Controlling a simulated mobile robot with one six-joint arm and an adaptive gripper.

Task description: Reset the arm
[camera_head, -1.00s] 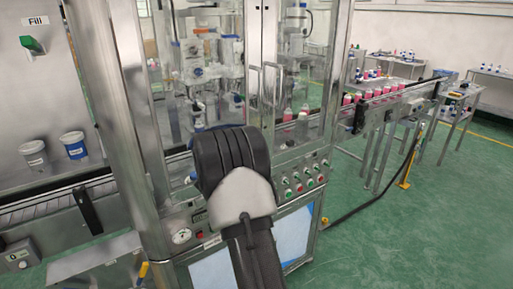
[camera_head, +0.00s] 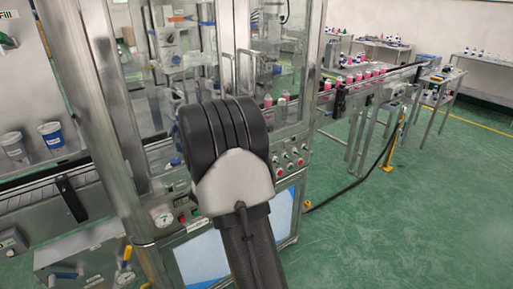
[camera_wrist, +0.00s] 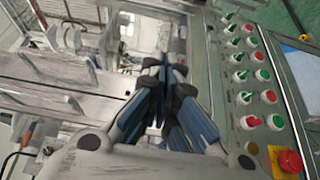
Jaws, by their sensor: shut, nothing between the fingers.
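My gripper (camera_wrist: 160,95) shows in the wrist view with its dark fingers together and nothing between them. It is in front of the crimping machine, beside the panel of green and red buttons (camera_wrist: 240,75). In the head view my arm rises at the centre, and its black and light-grey joint hides part of the machine front. The gripper itself is hidden in that view.
The machine's glass doors with metal handles (camera_head: 245,70) are close in front. A conveyor with pink bottles (camera_head: 365,78) runs off to the right. A red emergency button (camera_wrist: 290,161) is near the gripper. Green floor (camera_head: 400,230) is clear at right.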

